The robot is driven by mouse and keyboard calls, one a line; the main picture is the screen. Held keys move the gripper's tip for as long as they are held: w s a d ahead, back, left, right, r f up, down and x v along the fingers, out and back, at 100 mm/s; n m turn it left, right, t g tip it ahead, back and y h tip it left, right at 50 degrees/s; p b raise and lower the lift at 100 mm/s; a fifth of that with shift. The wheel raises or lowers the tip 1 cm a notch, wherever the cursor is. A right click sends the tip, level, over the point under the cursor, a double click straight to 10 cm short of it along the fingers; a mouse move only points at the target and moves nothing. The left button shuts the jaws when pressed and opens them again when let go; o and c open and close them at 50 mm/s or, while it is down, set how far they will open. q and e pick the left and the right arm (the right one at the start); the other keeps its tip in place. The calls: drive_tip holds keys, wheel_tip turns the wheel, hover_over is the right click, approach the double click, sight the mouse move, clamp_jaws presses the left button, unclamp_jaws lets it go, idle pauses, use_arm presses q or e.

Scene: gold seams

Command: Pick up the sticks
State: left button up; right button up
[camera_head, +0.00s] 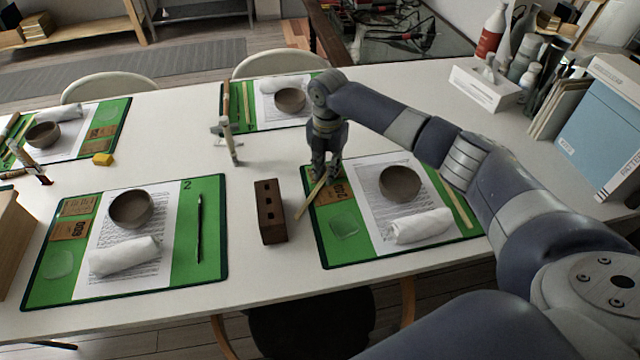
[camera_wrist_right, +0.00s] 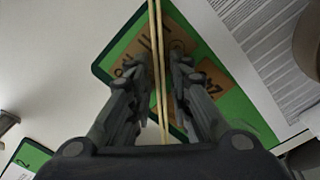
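My right gripper (camera_head: 322,172) points down over the left edge of the near right green mat (camera_head: 313,222). Its fingers are close together around a pair of thin, pale wooden sticks (camera_head: 308,200). In the right wrist view, the sticks (camera_wrist_right: 157,50) run between the two fingertips (camera_wrist_right: 160,75), which look shut on them. The sticks slant toward the lower left, past the mat's edge; whether they touch the table is unclear. A brown block with holes (camera_head: 269,212) stands just left of them. My left gripper is not in view.
The mat bears a brown bowl (camera_head: 400,184), a rolled white cloth (camera_head: 420,226) and a clear dish (camera_head: 344,226). Similar mats lie left and behind. A pale upright object (camera_head: 229,143) stands behind the block.

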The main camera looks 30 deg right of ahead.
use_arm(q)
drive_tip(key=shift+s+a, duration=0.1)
use_arm(e)
clamp_jaws()
